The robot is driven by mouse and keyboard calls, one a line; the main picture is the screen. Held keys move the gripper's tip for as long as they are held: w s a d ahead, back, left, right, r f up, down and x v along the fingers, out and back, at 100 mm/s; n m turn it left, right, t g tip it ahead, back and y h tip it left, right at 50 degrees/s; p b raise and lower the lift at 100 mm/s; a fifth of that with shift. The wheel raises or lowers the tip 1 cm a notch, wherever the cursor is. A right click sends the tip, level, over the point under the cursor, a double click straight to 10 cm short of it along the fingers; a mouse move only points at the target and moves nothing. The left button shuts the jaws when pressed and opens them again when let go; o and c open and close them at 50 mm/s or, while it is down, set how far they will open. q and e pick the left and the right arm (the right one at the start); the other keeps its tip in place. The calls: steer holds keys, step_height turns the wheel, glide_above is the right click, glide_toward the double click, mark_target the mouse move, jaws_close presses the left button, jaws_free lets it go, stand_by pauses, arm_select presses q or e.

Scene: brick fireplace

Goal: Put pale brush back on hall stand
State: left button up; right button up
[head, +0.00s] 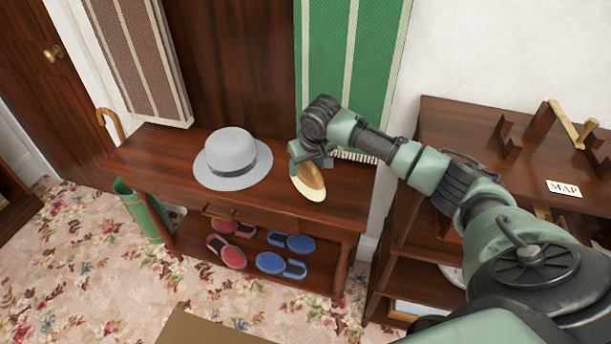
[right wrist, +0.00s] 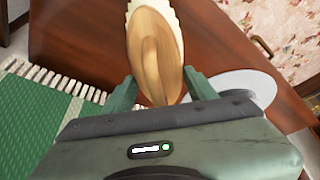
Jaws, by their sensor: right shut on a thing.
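The pale brush (head: 309,182) has a light wooden back and cream bristles. It is at the top of the hall stand (head: 150,165), right of the grey hat. My right gripper (head: 305,160) is shut on it from behind. In the right wrist view the brush (right wrist: 155,45) lies between the two fingers of my right gripper (right wrist: 160,92), over the dark wooden top (right wrist: 85,30). I cannot tell whether the brush touches the wood. My left gripper is not in view.
A grey hat (head: 233,160) sits on the stand left of the brush. A green striped scarf (head: 350,60) hangs behind. Red slippers (head: 226,250) and blue slippers (head: 283,262) lie on the lower shelf. A wooden shelf unit (head: 450,110) stands at right. The front right of the stand's top is clear.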

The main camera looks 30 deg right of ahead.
mark_target(306, 176)
step_height(306, 176, down, 4)
steer(key=shift+f, duration=0.25)
steer(key=o, duration=1.2)
steer(key=shift+f, duration=0.1)
steer(key=v, duration=1.2)
steer(key=shift+r, duration=0.2)
